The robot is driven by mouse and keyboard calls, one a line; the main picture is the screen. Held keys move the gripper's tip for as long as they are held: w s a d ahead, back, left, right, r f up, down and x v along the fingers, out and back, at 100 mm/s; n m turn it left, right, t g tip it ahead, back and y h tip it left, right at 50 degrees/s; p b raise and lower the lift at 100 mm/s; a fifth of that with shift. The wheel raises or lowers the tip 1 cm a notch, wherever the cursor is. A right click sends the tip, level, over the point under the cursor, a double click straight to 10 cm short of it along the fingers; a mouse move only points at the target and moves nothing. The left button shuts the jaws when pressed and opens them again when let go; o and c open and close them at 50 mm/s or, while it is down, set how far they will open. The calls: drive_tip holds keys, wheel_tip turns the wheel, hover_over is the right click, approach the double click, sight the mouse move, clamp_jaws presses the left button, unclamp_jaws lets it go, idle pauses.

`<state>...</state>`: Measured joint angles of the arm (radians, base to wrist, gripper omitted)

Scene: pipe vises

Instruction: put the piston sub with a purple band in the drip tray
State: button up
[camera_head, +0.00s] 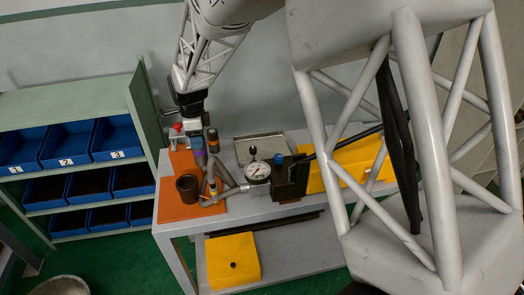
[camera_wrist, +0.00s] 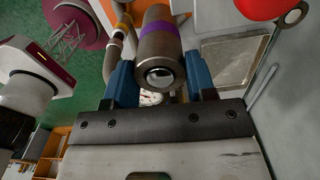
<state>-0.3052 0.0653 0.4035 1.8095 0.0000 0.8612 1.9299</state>
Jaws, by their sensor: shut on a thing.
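The piston sub (camera_wrist: 160,58) is a grey-brown cylinder with a purple band, seen end-on in the wrist view. My gripper (camera_wrist: 160,82) is shut on it, with one blue finger on each side. In the head view my gripper (camera_head: 197,142) is over the left part of the workbench, and the purple band (camera_head: 199,152) shows just below it. The drip tray (camera_head: 260,137) is a shallow grey metal tray at the back of the bench, right of my gripper. It also shows in the wrist view (camera_wrist: 228,62), and its visible floor looks empty.
Pipework (camera_head: 222,175) with a dial gauge (camera_head: 258,172) stands in front of the tray. Another piece with an orange band (camera_head: 213,138) is close beside my gripper. A dark cup (camera_head: 187,188) stands on the orange mat (camera_head: 172,212). A yellow case (camera_head: 345,165) lies at right.

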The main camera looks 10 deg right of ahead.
drive_tip(key=w+d+r, duration=0.1)
drive_tip(key=w+d, duration=0.3)
drive_tip(key=d, duration=0.3)
drive_tip(key=w+d+r+m, duration=0.1)
drive_tip(key=w+d, duration=0.3)
drive_tip(key=d, duration=0.3)
drive_tip(key=w+d+r, duration=0.1)
drive_tip(key=w+d, duration=0.3)
drive_tip(key=d, duration=0.3)
drive_tip(key=w+d+f+n, duration=0.1)
drive_tip(key=w+d+f, duration=0.3)
drive_tip(key=w+f, duration=0.1)
drive_tip(key=shift+d+f+n, duration=0.3)
drive_tip(key=shift+f, duration=0.05)
wheel_tip(320, 180, down, 6)
drive_tip(key=shift+f, duration=0.25)
drive_tip(key=shift+f, duration=1.75)
drive_tip(key=shift+f, duration=0.15)
